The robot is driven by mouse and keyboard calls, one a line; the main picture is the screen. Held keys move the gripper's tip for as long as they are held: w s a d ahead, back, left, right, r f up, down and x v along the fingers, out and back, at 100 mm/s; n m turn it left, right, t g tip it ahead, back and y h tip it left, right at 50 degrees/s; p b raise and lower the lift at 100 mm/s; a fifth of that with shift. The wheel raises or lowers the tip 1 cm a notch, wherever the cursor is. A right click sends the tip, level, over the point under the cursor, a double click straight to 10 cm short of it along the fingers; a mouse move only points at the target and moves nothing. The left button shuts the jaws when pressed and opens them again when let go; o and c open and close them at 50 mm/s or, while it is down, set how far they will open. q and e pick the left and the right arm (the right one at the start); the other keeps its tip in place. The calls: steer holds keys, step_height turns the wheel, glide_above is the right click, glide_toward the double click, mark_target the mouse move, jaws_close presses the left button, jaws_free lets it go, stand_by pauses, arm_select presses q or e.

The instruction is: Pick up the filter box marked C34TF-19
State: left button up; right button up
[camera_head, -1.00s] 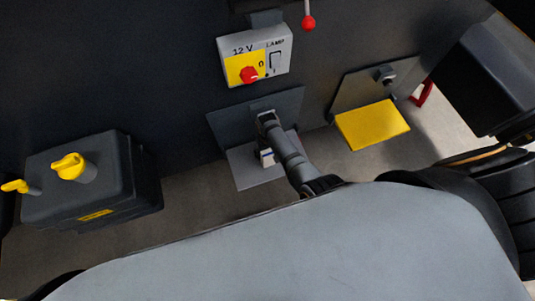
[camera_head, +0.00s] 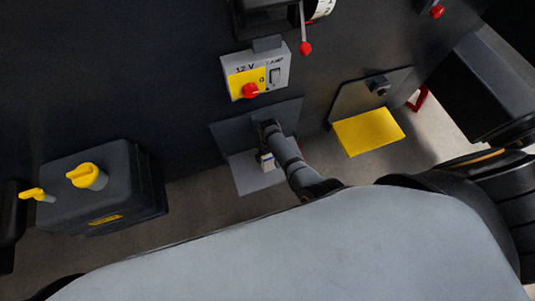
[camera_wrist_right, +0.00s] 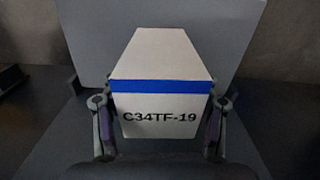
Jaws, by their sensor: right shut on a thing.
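The filter box (camera_wrist_right: 160,100) is white with a blue band and the dark marking C34TF-19 on its near face, in the right wrist view. My right gripper (camera_wrist_right: 160,132) is shut on it, one finger against each side. In the head view only a small pale part of the box (camera_head: 267,161) shows beside my right gripper (camera_head: 264,152); my arm hides the rest. A grey shelf plate (camera_head: 252,180) lies below the box; I cannot tell whether they touch. My left gripper is not in view.
A grey switch box (camera_head: 282,75) marked 12 V and LAMP is on the dark wall above. A yellow plate (camera_head: 368,131) sticks out at right. A dark box with yellow caps (camera_head: 85,195) stands at left. A red-tipped lever (camera_head: 305,47) hangs above.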

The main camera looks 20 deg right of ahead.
arm_select(q)
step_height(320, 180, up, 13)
steer(key=p, duration=1.1)
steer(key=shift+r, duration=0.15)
arm_select(e)
steer(key=s+d+r, duration=0.1)
steer(key=s+r, duration=0.7)
steer(key=s, duration=0.5)
steer(key=shift+s+d+r, duration=0.15)
steer(key=shift+d+r, duration=0.15)
steer(key=shift+r, duration=0.1)
